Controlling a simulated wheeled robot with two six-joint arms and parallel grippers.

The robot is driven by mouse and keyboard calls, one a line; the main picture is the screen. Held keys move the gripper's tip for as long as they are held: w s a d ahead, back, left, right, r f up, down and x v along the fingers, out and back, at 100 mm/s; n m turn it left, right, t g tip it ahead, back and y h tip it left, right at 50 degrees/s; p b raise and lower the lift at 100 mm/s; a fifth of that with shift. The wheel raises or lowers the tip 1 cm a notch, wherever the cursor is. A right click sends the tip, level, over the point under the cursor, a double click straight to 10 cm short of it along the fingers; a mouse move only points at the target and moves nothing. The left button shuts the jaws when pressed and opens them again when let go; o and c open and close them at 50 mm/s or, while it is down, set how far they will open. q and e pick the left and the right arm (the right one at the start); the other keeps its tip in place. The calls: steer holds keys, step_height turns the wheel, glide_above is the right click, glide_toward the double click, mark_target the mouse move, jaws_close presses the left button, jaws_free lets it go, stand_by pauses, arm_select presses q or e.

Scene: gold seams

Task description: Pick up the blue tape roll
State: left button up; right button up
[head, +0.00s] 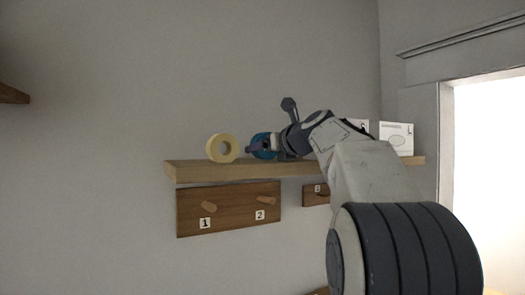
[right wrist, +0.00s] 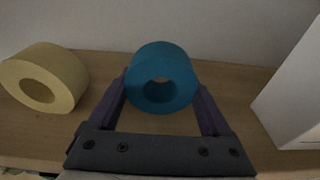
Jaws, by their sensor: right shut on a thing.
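The blue tape roll (right wrist: 162,62) stands upright on the wooden shelf (right wrist: 70,138), its hole facing the camera in the right wrist view. My right gripper (right wrist: 160,98) is shut on it, with one purple finger on each side of the roll. In the head view the blue tape roll (head: 264,141) is partly hidden by my right gripper (head: 256,148), whose arm comes in from the right. My left gripper is not in view.
A cream tape roll (right wrist: 45,78) stands left of the blue one on the shelf. A white box (right wrist: 296,95) is close on the right. Below the shelf, a wooden peg board (head: 230,217) has pegs labelled 1 and 2.

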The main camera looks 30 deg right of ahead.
step_height(320, 180, up, 8)
steer(key=shift+f+p, duration=0.15)
steer(key=shift+p, duration=1.1)
steer(key=shift+r, duration=0.9)
